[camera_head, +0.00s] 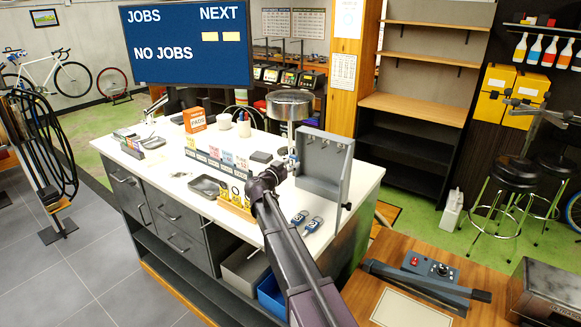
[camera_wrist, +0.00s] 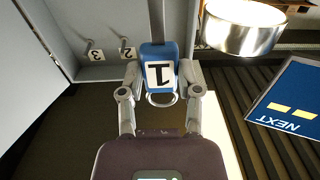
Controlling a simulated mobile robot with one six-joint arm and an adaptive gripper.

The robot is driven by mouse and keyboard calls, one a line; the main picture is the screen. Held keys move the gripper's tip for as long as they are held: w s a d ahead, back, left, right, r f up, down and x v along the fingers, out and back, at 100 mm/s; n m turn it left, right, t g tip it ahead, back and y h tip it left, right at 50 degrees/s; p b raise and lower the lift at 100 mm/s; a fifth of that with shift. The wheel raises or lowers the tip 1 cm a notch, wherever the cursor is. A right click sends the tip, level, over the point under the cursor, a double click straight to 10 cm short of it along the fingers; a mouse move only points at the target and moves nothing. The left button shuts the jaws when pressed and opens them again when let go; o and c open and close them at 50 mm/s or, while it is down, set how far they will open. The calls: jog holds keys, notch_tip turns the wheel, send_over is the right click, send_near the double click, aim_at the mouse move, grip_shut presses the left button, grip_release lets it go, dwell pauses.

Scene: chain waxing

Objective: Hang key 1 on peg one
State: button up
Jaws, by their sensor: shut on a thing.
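In the wrist view my gripper (camera_wrist: 160,78) is shut on key 1 (camera_wrist: 160,68), a blue tag with a white label reading 1 and a metal ring at its lower end in the picture. The open grey key cabinet (camera_wrist: 85,20) is just beyond it, with pegs labelled 2 (camera_wrist: 126,46) and 3 (camera_wrist: 93,50) to the left. Peg one is not visible; the tag may cover it. In the head view my gripper (camera_head: 290,160) is at the left side of the grey cabinet (camera_head: 322,186), above the counter. I cannot tell whether the key touches a peg.
Two blue key tags (camera_head: 299,217) (camera_head: 315,224) lie on the white counter (camera_head: 210,217) in front of the cabinet. A round metal pan-like thing (camera_head: 290,104) is close above my gripper. A black tray (camera_head: 206,186) and a row of cards are to the left.

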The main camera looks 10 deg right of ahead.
aim_at(311, 153)
jog(key=shift+w+d, duration=0.25)
jog(key=shift+w, duration=0.05)
jog(key=shift+f+b+x, duration=0.15)
jog(key=shift+x, duration=1.85)
jog(key=shift+f+b+x, duration=0.15)
jog(key=shift+x, duration=1.9)
jog(key=shift+w+d+f+b, duration=0.4)
jog(key=shift+w+d+f, duration=0.05)
jog(key=o, duration=0.6)
jog(key=o, duration=0.5)
jog(key=shift+d, duration=0.1)
jog(key=shift+o, duration=0.2)
